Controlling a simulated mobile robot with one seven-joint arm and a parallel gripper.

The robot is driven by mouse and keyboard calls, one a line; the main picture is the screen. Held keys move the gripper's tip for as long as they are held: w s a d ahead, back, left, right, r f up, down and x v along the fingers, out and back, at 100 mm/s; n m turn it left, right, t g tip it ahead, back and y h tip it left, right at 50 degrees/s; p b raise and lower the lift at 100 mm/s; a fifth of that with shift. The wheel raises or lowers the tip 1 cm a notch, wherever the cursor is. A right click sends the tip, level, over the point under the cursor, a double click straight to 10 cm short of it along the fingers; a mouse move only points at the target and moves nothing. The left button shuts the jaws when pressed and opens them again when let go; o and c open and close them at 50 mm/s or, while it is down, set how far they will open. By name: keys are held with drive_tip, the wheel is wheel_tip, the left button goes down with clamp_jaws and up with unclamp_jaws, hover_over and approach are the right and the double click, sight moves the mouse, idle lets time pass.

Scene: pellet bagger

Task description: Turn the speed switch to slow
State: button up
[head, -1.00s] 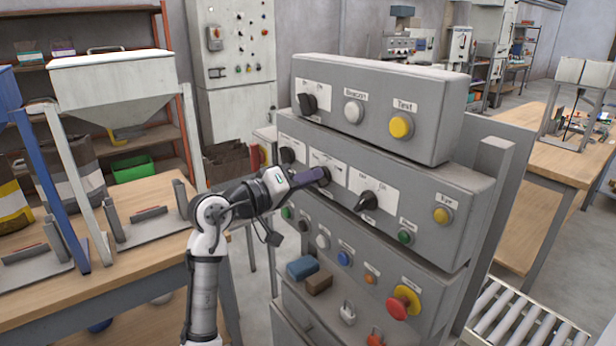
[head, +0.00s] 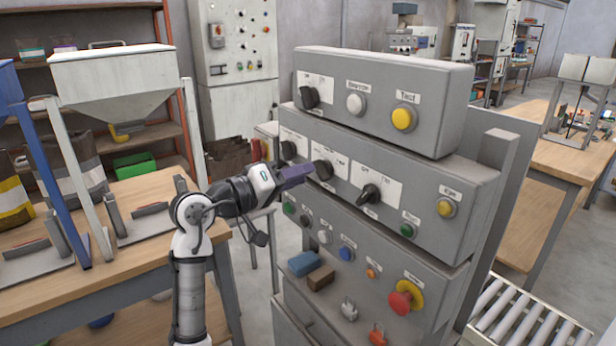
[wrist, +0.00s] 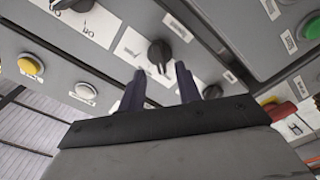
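The grey control panel (head: 420,165) has three black rotary switches in its second row. The middle switch (head: 323,170) has a white label plate whose words are too blurred to read, so I cannot confirm which switch is speed. My gripper (head: 308,173) is just left of this middle switch, apart from it. In the wrist view my gripper (wrist: 160,82) is open and empty, with its two dark fingers on either side of the line to the middle switch (wrist: 160,54). That knob stands free beyond the fingertips. Which label it points to is unclear.
The left switch (head: 288,149) and right switch (head: 370,193) flank it closely. The upper box (head: 385,85) juts above, with another switch (head: 308,97). A red emergency button (head: 404,298) and blue and brown blocks (head: 303,263) are below. A wooden bench (head: 150,240) stands left.

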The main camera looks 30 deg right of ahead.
drive_tip(key=a+b, duration=0.2)
drive_tip(key=a, duration=0.8)
drive_tip(key=shift+s+a+b, duration=0.35)
drive_tip(key=shift+s+a, duration=0.05)
